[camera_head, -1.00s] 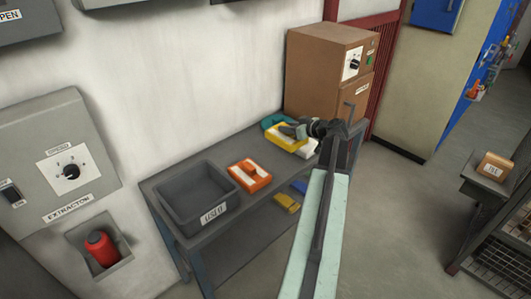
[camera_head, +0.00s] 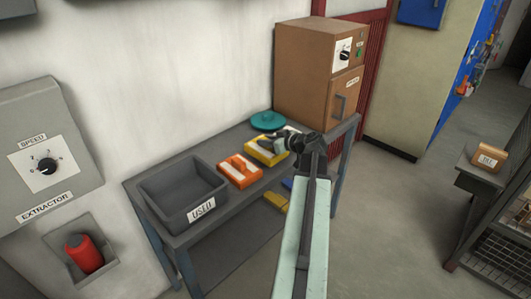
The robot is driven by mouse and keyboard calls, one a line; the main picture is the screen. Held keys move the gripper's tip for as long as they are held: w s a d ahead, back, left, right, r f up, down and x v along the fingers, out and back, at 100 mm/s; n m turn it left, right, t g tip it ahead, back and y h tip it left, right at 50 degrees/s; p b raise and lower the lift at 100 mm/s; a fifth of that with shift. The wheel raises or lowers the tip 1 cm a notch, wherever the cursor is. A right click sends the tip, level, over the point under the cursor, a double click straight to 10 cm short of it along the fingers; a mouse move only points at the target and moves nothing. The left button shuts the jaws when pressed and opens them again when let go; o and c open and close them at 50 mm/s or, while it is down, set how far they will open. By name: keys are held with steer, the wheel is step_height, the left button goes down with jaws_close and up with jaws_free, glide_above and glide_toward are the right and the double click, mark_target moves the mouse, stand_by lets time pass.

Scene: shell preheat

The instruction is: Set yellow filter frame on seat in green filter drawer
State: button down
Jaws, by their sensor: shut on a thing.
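The yellow filter frame (camera_head: 258,154) is at the bench top, just right of an orange frame. My gripper (camera_head: 279,145) reaches it from the right and is shut on it, though my wrist hides part of the grip. I cannot tell whether the frame rests on the bench or hangs just above it. I see no green filter drawer or seat that I can make out.
The grey bench (camera_head: 228,201) holds a dark bin (camera_head: 186,206) labelled USED, the orange frame (camera_head: 240,171) and a round teal thing (camera_head: 268,120). A brown cabinet (camera_head: 305,72) stands behind. A yellow thing (camera_head: 276,201) lies on the lower shelf.

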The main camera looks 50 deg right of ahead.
step_height(320, 180, down, 3)
steer(key=shift+f+b, duration=0.15)
steer(key=shift+b, duration=1)
steer(key=shift+r, duration=0.25)
steer(key=shift+f, duration=0.25)
steer(key=c, duration=1.2)
jaws_free()
steer(key=shift+r, duration=0.1)
steer(key=shift+o, duration=0.2)
